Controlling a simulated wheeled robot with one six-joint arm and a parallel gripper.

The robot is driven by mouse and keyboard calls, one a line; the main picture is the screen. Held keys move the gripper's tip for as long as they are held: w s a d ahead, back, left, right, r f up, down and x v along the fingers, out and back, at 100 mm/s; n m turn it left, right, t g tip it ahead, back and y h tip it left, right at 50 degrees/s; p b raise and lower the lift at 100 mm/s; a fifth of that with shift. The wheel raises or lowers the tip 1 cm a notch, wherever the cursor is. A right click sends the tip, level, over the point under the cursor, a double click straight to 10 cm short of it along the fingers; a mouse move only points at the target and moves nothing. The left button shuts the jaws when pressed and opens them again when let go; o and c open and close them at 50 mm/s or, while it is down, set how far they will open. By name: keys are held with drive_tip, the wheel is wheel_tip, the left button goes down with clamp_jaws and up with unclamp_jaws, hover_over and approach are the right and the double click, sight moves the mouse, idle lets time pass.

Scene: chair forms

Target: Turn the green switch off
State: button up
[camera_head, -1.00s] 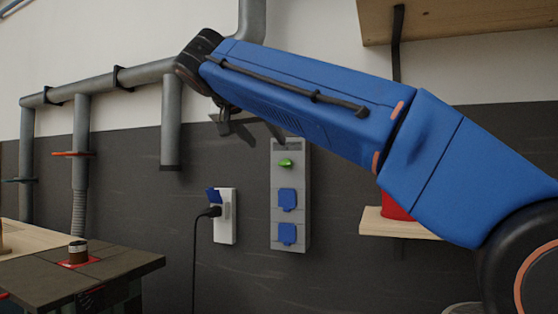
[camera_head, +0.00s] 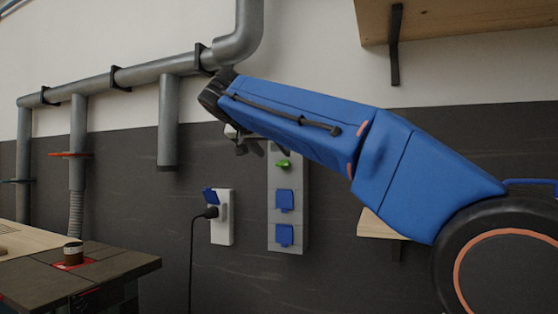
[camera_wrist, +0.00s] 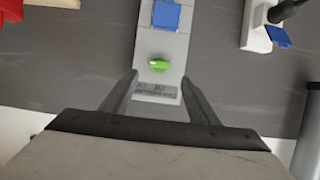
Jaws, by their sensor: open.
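The green switch (camera_head: 283,165) is a small knob near the top of a grey wall panel (camera_head: 272,218). The panel also carries blue socket covers (camera_head: 285,201) below the switch. In the wrist view the panel appears upside down, and the green switch (camera_wrist: 159,65) shows just beyond my gripper's fingertips, between their lines. My gripper (camera_wrist: 160,80) is open and empty, with one finger on each side of the panel's labelled end. In the head view my gripper (camera_head: 262,150) is partly hidden behind my blue arm, near the panel's top. I cannot tell whether it touches the panel.
A white socket (camera_head: 223,228) with a plugged black cable is left of the panel. Grey pipes (camera_head: 168,120) run along the wall. A workbench (camera_head: 110,270) stands at lower left. Wooden shelves are at upper right (camera_head: 450,20) and right (camera_head: 383,228).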

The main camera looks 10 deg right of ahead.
sight(283, 164)
drive_tip(key=shift+x, duration=3.2)
drive_tip(key=shift+c, duration=0.3)
drive_tip(key=c, duration=1)
